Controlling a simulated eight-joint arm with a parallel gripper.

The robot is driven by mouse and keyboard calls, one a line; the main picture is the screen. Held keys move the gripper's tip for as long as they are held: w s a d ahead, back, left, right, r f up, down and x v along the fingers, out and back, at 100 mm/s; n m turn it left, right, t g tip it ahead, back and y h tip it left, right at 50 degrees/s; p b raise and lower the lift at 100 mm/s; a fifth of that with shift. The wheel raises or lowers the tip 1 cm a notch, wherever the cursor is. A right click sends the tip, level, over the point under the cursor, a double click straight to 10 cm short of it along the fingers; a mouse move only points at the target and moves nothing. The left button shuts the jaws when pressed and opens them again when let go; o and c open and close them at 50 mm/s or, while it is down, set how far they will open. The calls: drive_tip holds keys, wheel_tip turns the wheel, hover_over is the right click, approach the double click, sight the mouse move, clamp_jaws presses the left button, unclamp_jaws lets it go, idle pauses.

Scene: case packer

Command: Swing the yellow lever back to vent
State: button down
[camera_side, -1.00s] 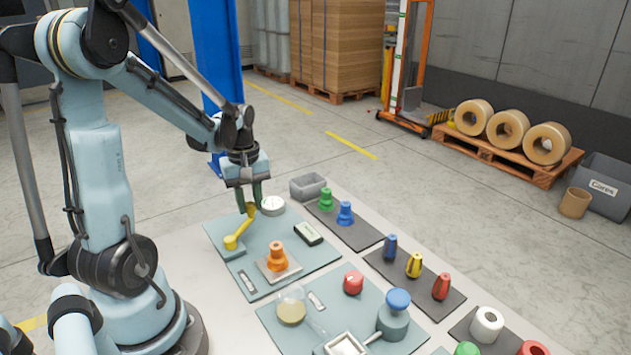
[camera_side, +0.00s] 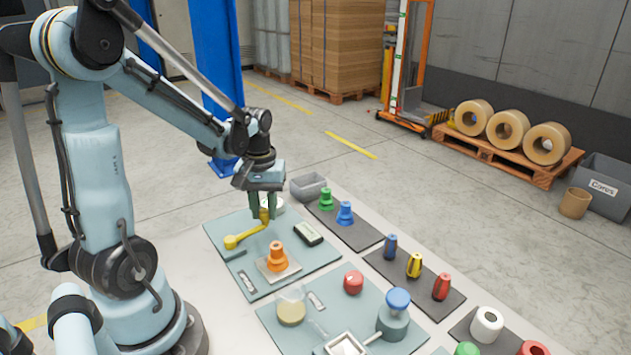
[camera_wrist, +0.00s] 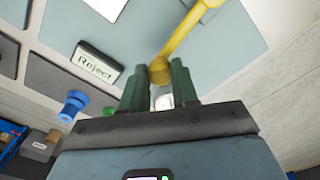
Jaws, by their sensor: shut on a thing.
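The yellow lever (camera_side: 243,236) lies over the grey-green panel (camera_side: 228,255), its pivot end at the left and its knob end at the upper right. My gripper (camera_side: 264,216) is at the knob end, its green fingers around it and shut on it. In the wrist view the lever (camera_wrist: 185,38) runs from the top edge down to its round knob, between the tips of my gripper (camera_wrist: 160,78). A sign reading "Reject" (camera_wrist: 97,66) is on the panel; it also shows in the side view (camera_side: 308,234). No vent marking is readable.
An orange knob (camera_side: 277,257) on a pale plate stands in front of the lever. A round white piece (camera_side: 279,205) is just behind my fingers. A grey bin (camera_side: 308,186) and green and blue pieces (camera_side: 345,213) stand to the right.

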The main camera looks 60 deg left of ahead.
drive_tip(key=shift+d+m, duration=0.55)
drive_tip(key=shift+m, duration=0.15)
drive_tip(key=shift+d, duration=0.1)
drive_tip(key=c, duration=0.8)
unclamp_jaws()
drive_tip(key=shift+c, duration=0.2)
drive_tip(key=shift+r, duration=0.15)
wheel_tip(320, 180, up, 12)
drive_tip(key=d+f+m+t, duration=0.2)
drive_tip(key=d+m+t, duration=0.1)
drive_tip(key=d, duration=0.4)
drive_tip(key=w+d+f+m+t, duration=0.1)
drive_tip(key=d+m+t, duration=0.3)
drive_tip(key=d, duration=0.3)
drive_tip(key=shift+d+f+m, duration=0.35)
drive_tip(key=shift+d+m, duration=0.05)
drive_tip(key=shift+m, duration=0.5)
